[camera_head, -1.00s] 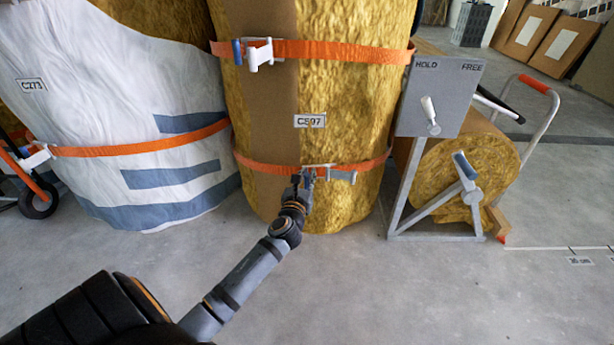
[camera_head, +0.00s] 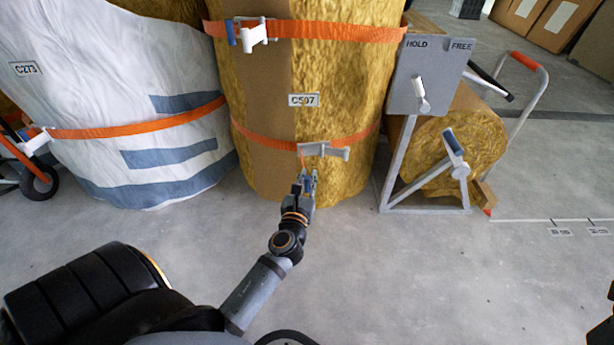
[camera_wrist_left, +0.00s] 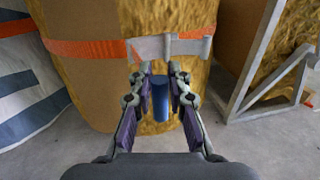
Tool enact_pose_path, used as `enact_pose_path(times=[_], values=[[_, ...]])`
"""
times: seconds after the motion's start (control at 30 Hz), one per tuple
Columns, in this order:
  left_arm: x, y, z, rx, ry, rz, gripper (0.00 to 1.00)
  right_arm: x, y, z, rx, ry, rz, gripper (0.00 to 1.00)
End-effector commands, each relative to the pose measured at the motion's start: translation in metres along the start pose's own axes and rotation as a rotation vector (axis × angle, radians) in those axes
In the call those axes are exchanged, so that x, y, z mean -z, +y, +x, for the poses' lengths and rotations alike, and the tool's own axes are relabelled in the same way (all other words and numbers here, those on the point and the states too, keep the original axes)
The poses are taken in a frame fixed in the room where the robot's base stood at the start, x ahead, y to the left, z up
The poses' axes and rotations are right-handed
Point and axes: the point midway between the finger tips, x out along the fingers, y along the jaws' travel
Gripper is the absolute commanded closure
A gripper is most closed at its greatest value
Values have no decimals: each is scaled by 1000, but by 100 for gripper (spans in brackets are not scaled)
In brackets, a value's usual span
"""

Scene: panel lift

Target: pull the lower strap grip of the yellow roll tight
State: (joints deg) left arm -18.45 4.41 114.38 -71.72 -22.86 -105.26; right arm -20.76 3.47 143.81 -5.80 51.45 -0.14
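The yellow roll (camera_head: 345,105), labelled C507, stands upright with a brown band down its front. Its lower orange strap (camera_head: 262,140) runs through a grey-white buckle (camera_head: 322,150), also in the left wrist view (camera_wrist_left: 168,47). My left gripper (camera_head: 307,180) is below and in front of this buckle. In the left wrist view its fingers (camera_wrist_left: 160,85) are closed around the blue strap grip (camera_wrist_left: 160,101). A short orange strap piece (camera_head: 302,159) leads from the buckle towards the gripper. The fingers mostly hide the grip in the head view.
An upper strap with its buckle (camera_head: 250,34) circles the roll. A white-wrapped roll (camera_head: 130,90) stands at left. At right are a grey HOLD/FREE panel (camera_head: 425,70) with a white lever and a frame with a lying roll (camera_head: 455,145). The floor in front is clear.

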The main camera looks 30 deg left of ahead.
Motion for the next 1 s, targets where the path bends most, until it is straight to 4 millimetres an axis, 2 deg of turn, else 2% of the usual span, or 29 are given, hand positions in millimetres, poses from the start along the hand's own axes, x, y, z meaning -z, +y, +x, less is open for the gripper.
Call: enact_pose_path(times=[0.03, 0.17, 0.47, 0.57, 0.8, 1.0], values=[[2, -1, -1, 4, 4, -1, 78, 0, 0, 0, 0, 0, 0, 100], [2, 0, 0, 3, 3, -1, 61, 0, 0, 0, 0, 0, 0, 100], [1, 0, -2, 2, 2, -1, 61, 0, 0, 0, -3, 2, -1, 100], [2, 0, -14, 2, 5, -1, 61, 0, 0, 0, -2, 1, -1, 100], [2, 0, -60, 0, 5, -2, 61, 0, 0, 0, -2, 1, 0, 100], [1, 0, -76, 2, 3, -1, 61, 0, 0, 0, -1, 1, 0, 100]])
